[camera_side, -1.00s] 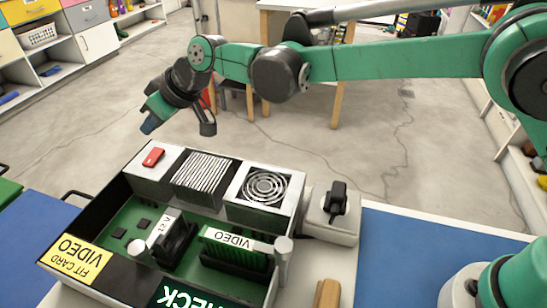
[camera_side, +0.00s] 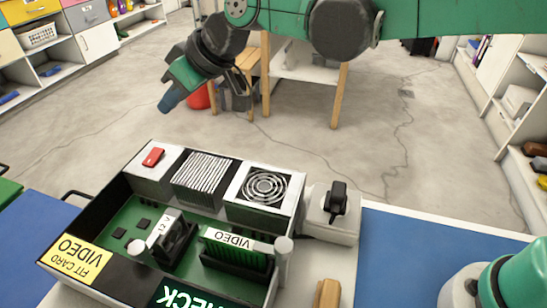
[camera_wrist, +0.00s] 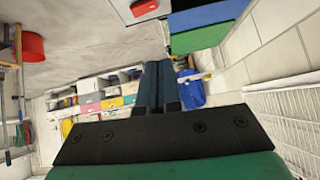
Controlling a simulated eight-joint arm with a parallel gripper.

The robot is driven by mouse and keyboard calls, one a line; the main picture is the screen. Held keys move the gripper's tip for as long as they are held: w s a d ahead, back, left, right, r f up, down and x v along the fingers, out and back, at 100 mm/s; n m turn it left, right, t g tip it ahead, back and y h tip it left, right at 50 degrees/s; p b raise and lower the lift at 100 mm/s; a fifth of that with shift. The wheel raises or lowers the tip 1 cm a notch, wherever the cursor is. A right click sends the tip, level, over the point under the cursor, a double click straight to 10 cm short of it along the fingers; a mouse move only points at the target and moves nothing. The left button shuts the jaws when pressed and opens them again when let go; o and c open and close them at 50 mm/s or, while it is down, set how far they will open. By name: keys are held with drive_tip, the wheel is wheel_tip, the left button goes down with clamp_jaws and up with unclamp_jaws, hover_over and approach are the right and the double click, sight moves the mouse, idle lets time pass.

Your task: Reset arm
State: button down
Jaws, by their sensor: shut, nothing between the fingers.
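My gripper (camera_side: 168,104) is raised in the air at the upper left of the side view, pointing down and to the left. It is beyond and above the open computer case, apart from it. Its fingers are together with nothing held. In the wrist view, the two dark fingers (camera_wrist: 158,85) lie side by side, pointing across the room. My green arm extends along the top edge of the side view.
The open case (camera_side: 118,284) on the bench holds a green board, a VIDEO card (camera_side: 229,237), a fan grille (camera_side: 265,186) and a red switch (camera_side: 153,157). A black plug (camera_side: 337,198) sits in a white socket box right of it.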

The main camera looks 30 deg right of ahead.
drive_tip(key=s+d+m+t+h, duration=0.1)
drive_tip(key=s+d+m+h, duration=0.15)
drive_tip(key=d, duration=0.65)
drive_tip(key=s+d+m+h, duration=0.15)
drive_tip(key=s+d, duration=0.25)
drive_tip(key=d, duration=0.4)
drive_tip(key=s+d+f+m+h, duration=0.2)
drive_tip(key=s+d+f+m, duration=0.2)
drive_tip(key=s+d, duration=0.4)
drive_tip(key=d+f, duration=0.1)
drive_tip(key=d, duration=0.2)
drive_tip(key=shift+s+m+h, duration=0.3)
drive_tip(key=shift+h, duration=0.1)
